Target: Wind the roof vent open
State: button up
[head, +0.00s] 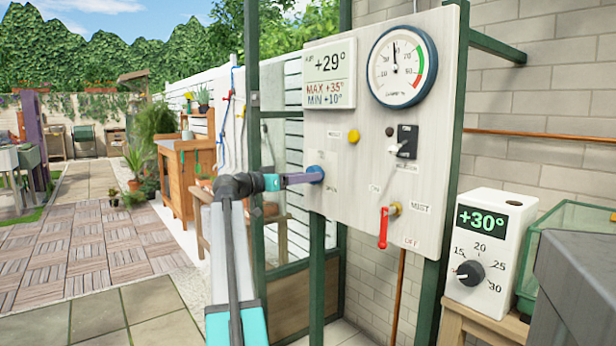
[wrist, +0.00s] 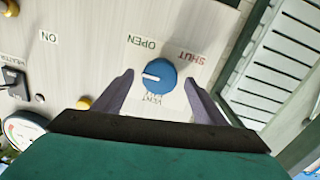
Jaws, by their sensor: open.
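The roof vent knob is a round blue knob (head: 316,174) on the pale control panel (head: 345,210). The wrist view shows the knob (wrist: 161,77) from close up and upside down. Its white pointer faces left, below the OPEN label (wrist: 141,42); the SHUT label (wrist: 194,58) is up to its right. A VENT label (wrist: 153,98) is partly readable below it. My gripper (wrist: 160,80) is open, with one purple finger on each side of the knob. Gaps show between fingers and knob. In the head view my gripper (head: 305,178) reaches the panel from the left.
The panel also bears a dial gauge (head: 396,66), a +29° display (head: 329,75), a yellow button (head: 353,136), a black switch (head: 406,142) and a red mist lever (head: 384,226). A white thermostat box (head: 486,252) stands to the right. Paving is open at left.

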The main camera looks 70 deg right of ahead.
jog(key=p+v, duration=0.2)
jog(key=v, duration=0.9)
jog(key=shift+w+a, duration=0.2)
jog(key=shift+a, duration=0.05)
